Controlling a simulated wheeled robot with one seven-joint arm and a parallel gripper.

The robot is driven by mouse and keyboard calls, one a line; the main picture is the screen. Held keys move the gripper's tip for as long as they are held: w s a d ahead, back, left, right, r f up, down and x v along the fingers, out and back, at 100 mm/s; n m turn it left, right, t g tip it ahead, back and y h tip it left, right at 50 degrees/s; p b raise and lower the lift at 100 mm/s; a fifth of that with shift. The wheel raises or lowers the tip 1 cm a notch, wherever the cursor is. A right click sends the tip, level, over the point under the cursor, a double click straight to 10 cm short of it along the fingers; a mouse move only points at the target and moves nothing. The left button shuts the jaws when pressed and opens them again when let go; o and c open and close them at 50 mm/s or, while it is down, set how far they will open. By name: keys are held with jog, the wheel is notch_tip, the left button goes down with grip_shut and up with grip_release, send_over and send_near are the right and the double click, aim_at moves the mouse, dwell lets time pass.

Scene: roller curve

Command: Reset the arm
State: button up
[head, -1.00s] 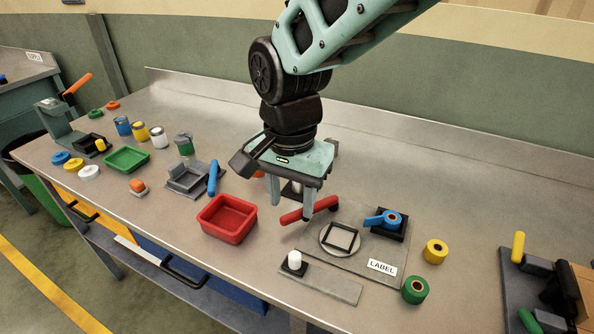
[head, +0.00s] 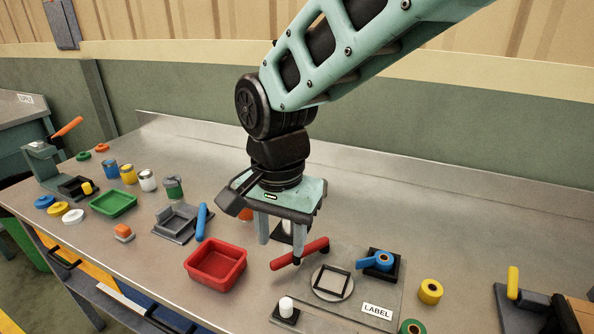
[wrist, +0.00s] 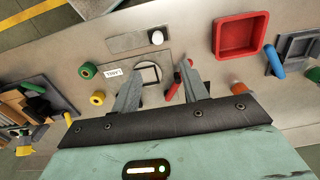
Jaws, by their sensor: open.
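My gripper (head: 282,238) hangs from the arm above the workbench, fingers pointing down. It is open, and nothing shows between its fingers. In the wrist view my gripper (wrist: 160,90) has its two fingers spread apart. A red-handled tool (head: 300,254) lies on the bench just below and in front of the fingers in the head view. A red tray (head: 216,265) stands to the left of the gripper. A label plate (head: 378,292) with a round disc and square frame (head: 332,283) lies to the right. The arm hides part of the bench behind it.
A blue tape roll (head: 382,260) sits in a black holder at right. Yellow (head: 430,291) and green (head: 411,327) rolls stand beside the plate. Several paint cans, a green tray (head: 110,204) and a grey fixture (head: 178,223) fill the left. The bench's back strip is mostly clear.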

jog(key=s+d+f+n, duration=0.1)
jog(key=s+d+n, duration=1)
jog(key=d, duration=0.8)
jog(key=s, duration=0.3)
jog(key=shift+s+n+y, duration=0.3)
jog(key=shift+s+n, duration=0.1)
jog(key=shift+c, duration=0.8)
jog(key=shift+a, duration=0.1)
